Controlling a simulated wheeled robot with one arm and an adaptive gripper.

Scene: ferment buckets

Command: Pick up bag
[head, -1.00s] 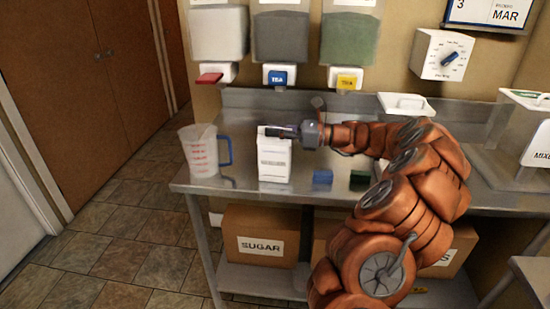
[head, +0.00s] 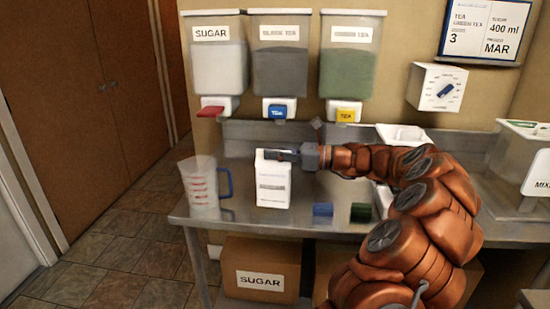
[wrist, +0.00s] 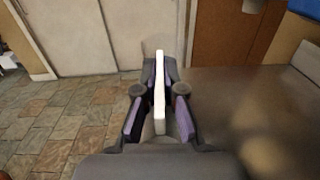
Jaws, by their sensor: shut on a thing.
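The bag is a white upright packet (head: 272,182) with a printed label, at the front left of the steel counter in the head view. My gripper (head: 285,155) reaches in from the right and is shut on the bag's top edge. In the wrist view the bag shows as a thin white strip (wrist: 159,85) between the two fingers of my gripper (wrist: 159,100). The bag's bottom appears at or very near the counter top; I cannot tell whether it touches.
A clear measuring jug (head: 203,188) with a blue handle stands just left of the bag. Sugar and tea dispensers (head: 279,60) hang behind. A sugar box (head: 261,268) sits below the counter (head: 240,226).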

